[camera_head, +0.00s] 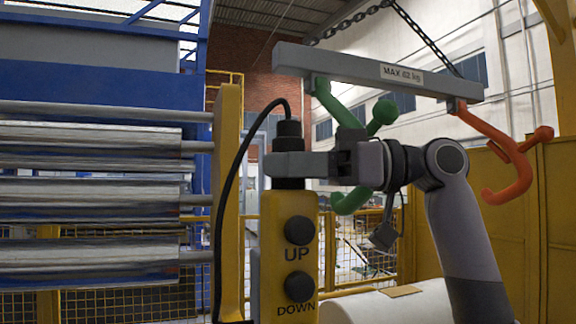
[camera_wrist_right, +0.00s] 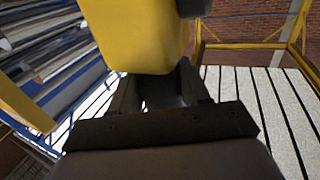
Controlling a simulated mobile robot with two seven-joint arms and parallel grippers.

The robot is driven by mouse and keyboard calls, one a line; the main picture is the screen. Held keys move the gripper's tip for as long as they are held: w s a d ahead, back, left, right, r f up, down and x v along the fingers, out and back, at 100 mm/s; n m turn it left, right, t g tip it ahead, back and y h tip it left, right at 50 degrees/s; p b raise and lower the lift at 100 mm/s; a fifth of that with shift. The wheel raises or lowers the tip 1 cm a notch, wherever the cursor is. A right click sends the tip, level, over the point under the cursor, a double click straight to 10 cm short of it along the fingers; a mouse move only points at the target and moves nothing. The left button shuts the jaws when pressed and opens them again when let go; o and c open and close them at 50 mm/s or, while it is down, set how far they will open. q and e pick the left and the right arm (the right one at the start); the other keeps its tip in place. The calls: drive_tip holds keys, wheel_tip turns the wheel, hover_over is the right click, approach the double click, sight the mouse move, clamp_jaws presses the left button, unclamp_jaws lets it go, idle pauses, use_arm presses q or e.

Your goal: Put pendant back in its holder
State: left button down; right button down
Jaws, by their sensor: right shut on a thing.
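The yellow pendant (camera_head: 289,250) hangs upright in the head view, with dark UP and DOWN buttons facing me and a black cable looping from its top down to the left. My right gripper (camera_head: 292,166) comes in from the right and is shut on the pendant's dark neck, just above its yellow body. In the right wrist view the pendant (camera_wrist_right: 145,35) fills the upper middle, between the fingers of my right gripper (camera_wrist_right: 160,90). I cannot make out the holder for certain. My left gripper is not in view.
A yellow post (camera_head: 228,190) stands close left of the pendant, beside shiny metal rollers (camera_head: 85,200). A grey lifting beam (camera_head: 350,69) hangs on chains above my right arm, with a green hook (camera_head: 340,103) and an orange hook (camera_head: 505,150). A white roll (camera_head: 390,305) lies below.

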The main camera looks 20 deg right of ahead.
sight(262, 227)
drive_tip(key=shift+f+b, duration=2.5)
drive_tip(key=shift+f, duration=0.15)
drive_tip(key=shift+f+b, duration=0.3)
drive_tip(key=shift+f, duration=0.45)
drive_tip(key=shift+f+b, duration=0.2)
drive_tip(key=shift+b, duration=0.15)
drive_tip(key=shift+f+p, duration=0.1)
drive_tip(key=shift+p, duration=0.2)
